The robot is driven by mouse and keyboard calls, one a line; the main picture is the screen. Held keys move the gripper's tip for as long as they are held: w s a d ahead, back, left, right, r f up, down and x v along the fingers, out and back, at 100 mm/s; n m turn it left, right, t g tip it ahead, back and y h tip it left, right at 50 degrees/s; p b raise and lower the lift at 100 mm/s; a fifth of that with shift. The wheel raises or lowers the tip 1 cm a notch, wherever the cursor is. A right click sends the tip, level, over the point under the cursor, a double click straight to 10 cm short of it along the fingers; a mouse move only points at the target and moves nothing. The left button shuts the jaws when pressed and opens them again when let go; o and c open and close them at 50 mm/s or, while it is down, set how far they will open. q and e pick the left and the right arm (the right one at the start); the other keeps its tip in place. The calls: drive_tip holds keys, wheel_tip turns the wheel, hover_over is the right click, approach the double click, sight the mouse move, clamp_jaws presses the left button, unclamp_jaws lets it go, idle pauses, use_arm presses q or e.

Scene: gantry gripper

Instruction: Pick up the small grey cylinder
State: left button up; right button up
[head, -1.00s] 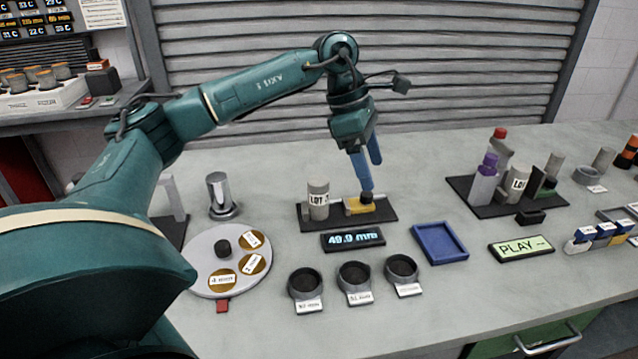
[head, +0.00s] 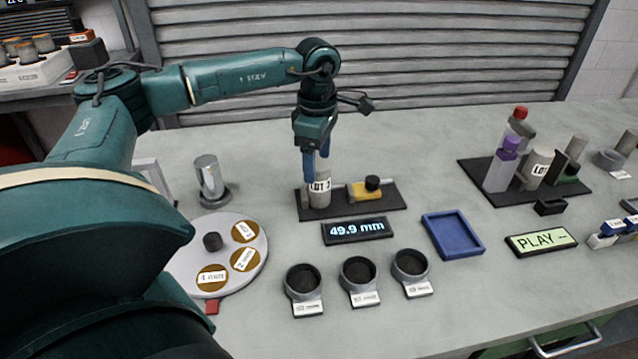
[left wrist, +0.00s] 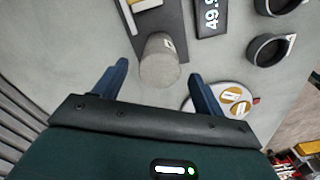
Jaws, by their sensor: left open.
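A small grey cylinder (head: 320,197) with a "LOT" label stands upright on a black mat (head: 385,203). My left gripper (head: 316,168) points down over it and is open, one blue finger in front of its upper part and the other behind. In the left wrist view the cylinder (left wrist: 160,72) shows between the two open fingers (left wrist: 158,80), with visible gaps on both sides. I cannot tell exactly how far down the fingers reach. My right gripper is not in view.
A yellow block with a black knob (head: 366,189) sits right of the cylinder on the same mat. A display (head: 357,231) reading 49.9 mm lies in front. A silver post (head: 208,178) and a turntable (head: 190,275) are left; a blue tray (head: 453,235) is right.

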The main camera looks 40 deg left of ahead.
sight(319, 178)
use_arm(q)
drive_tip(key=shift+w+f, duration=0.1)
drive_tip(key=shift+f, duration=2.65)
drive_tip(key=shift+c, duration=0.2)
drive_tip(key=c, duration=1.3)
